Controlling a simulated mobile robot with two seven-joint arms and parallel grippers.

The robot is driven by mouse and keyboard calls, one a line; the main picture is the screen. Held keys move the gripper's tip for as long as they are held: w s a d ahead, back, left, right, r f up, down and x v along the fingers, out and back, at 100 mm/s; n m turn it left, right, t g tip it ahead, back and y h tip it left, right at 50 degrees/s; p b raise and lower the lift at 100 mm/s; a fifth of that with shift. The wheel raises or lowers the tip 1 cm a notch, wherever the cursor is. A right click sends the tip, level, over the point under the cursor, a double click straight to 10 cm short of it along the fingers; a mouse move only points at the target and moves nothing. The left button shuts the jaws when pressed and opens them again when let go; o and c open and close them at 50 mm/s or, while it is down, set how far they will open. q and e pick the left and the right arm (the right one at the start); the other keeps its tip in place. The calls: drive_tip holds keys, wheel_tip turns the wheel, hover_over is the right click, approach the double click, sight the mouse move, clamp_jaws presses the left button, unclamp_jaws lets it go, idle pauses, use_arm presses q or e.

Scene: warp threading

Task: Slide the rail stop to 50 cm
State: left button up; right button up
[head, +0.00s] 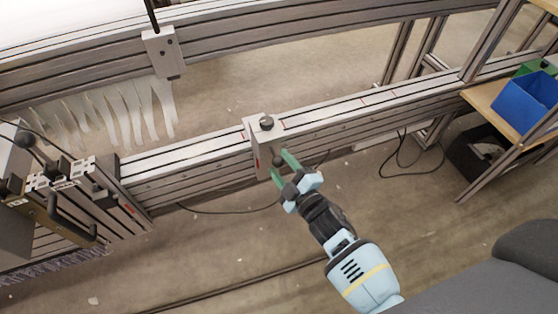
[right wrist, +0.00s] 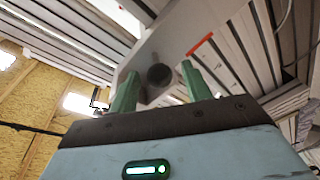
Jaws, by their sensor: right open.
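The rail stop (head: 263,145) is a light grey block with a dark round knob on top, sitting on the long aluminium rail (head: 340,113). A second dark knob (head: 277,160) sticks out of its front face. My right gripper (head: 281,166) is open, its two green fingertips on either side of this front knob. In the right wrist view the dark knob (right wrist: 159,75) shows between the green fingers, with the grey stop plate behind it. I cannot tell whether the fingers touch it. My left gripper is not in view.
Red marks show along the rail. A clamp unit with black handles (head: 60,190) stands at the rail's left end. White strips (head: 110,115) hang from the upper beam. A blue bin (head: 527,100) sits on a shelf at right. Cables lie on the floor.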

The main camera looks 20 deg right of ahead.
drive_tip(key=p+v, duration=0.1)
drive_tip(key=v, duration=0.5)
idle(0.3)
